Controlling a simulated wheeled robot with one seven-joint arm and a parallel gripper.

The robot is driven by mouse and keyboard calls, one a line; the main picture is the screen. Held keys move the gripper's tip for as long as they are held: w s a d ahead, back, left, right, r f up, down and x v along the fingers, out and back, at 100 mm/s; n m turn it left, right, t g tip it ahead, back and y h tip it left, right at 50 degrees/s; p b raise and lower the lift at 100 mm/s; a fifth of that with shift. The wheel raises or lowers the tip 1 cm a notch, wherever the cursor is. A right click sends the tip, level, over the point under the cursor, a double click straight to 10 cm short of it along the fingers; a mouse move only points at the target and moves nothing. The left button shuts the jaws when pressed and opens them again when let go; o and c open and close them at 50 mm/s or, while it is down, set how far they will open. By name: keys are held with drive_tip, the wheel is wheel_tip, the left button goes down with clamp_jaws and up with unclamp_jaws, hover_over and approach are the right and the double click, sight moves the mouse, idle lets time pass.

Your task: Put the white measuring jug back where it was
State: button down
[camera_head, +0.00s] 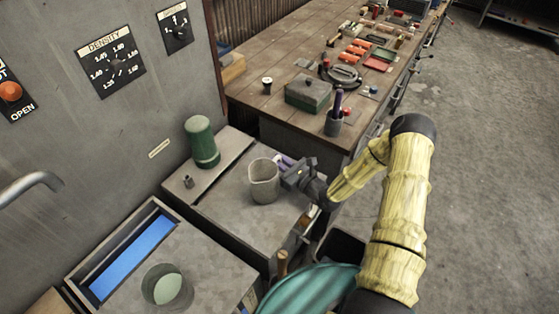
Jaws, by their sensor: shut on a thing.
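The white measuring jug (264,182) looks greyish-white and stands upright at the grey cabinet top, left of my gripper. My gripper (287,175) comes in from the right and is shut on the jug's right side, where the handle would be. The fingers hide that side of the jug. I cannot tell whether the jug's base touches the cabinet top (232,215) or hangs just above it.
A green cylinder (202,141) stands behind on the left. A cup with pale green contents (167,287) stands at front left, beside a blue-lined opening (130,252). A wooden workbench (290,92) holds a green box (308,93) and several tools. A teal round thing (308,290) is at the front.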

drive_tip(key=c, duration=1.5)
unclamp_jaws()
drive_tip(key=shift+f, duration=0.1)
drive_tip(key=shift+o, duration=0.2)
drive_tip(key=b+v, duration=0.1)
drive_tip(key=v, duration=0.5)
drive_tip(key=b+v, duration=0.2)
drive_tip(key=v, duration=0.4)
drive_tip(key=shift+r, duration=0.2)
drive_tip(key=shift+a, duration=0.1)
